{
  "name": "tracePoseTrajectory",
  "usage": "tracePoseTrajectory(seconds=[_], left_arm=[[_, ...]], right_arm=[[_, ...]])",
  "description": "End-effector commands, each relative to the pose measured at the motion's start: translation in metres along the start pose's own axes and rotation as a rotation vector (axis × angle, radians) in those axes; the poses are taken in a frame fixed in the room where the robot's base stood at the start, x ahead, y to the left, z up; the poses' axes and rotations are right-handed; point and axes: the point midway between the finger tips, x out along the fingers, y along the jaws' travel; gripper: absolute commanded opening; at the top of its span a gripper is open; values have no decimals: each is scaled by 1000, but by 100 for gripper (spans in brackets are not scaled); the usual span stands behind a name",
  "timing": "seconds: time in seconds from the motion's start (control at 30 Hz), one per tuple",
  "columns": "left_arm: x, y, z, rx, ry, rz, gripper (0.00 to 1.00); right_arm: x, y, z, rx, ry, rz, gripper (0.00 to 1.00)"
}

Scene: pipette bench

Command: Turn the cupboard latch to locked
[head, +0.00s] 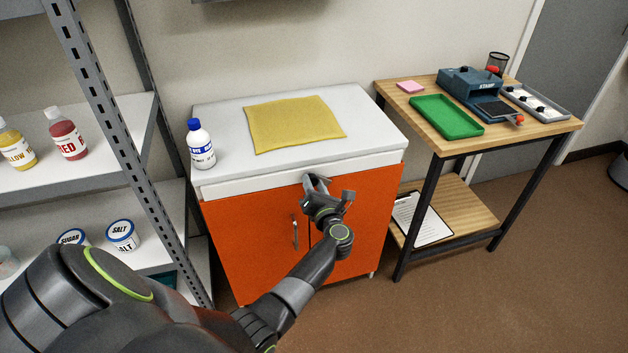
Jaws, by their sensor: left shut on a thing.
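The orange cupboard (245,240) stands in the middle under a white top, with two doors that look shut. A metal bar handle (295,232) is on its left door. My left gripper (318,184) is at the top of the doors near the middle seam, just under the white front strip. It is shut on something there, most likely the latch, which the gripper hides. I cannot tell which way the latch is turned. My right gripper is not in view.
On the cupboard's top are a blue-capped bottle (201,145) and a yellow cloth (293,122). A grey shelf rack (115,110) with bottles and tubs is close at left. A wooden table (450,140) with a green tray (446,115) stands at right.

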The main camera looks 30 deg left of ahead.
Motion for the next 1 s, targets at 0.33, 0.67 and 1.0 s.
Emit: tracePoseTrajectory(seconds=[0.33,0.67,1.0], left_arm=[[0,0,3,332,0,-1,0],[0,-1,2,634,-1,-2,0],[0,-3,1,856,-2,-1,0]], right_arm=[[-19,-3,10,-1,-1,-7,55],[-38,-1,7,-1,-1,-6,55],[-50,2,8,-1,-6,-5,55]])
